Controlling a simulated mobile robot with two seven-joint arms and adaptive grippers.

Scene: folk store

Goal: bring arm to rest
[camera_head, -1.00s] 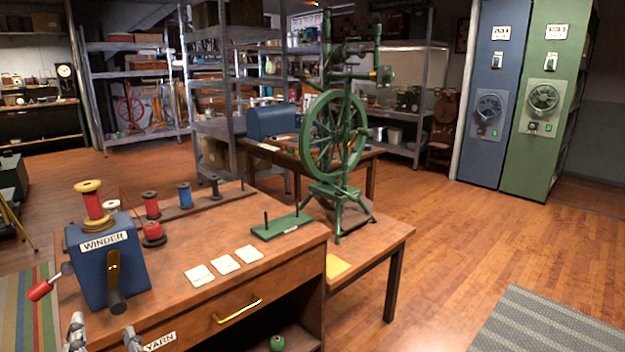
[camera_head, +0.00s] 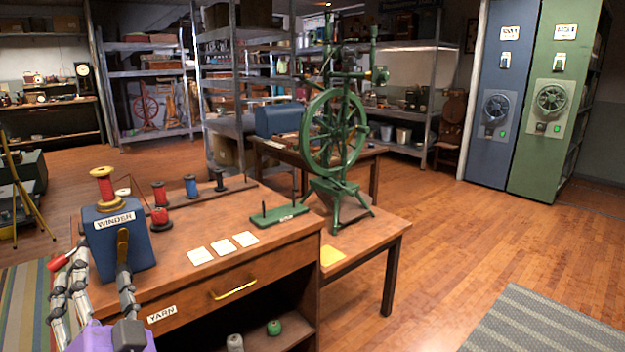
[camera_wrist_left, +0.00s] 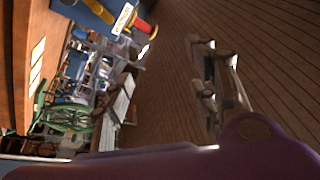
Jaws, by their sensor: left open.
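My left gripper (camera_head: 100,268) comes in at the lower left of the head view, with a purple body and grey jointed fingers. Its fingers are spread apart and empty, pointing up toward the front of the blue winder (camera_head: 118,238). The fingertips overlap the winder in the picture; I cannot tell whether they touch it. The winder carries a red and yellow spool and a red-handled crank. In the left wrist view a finger (camera_wrist_left: 222,85) shows against the wooden floor, and the blue winder (camera_wrist_left: 97,10) is at the top. My right gripper is not in view.
The wooden counter (camera_head: 190,285) bears spools, white cards and a green peg stand (camera_head: 278,215). A green spinning wheel (camera_head: 337,135) stands on a lower table to its right. Blue and green cabinets (camera_head: 548,110) stand at the back right. Open floor (camera_head: 450,235) lies at right.

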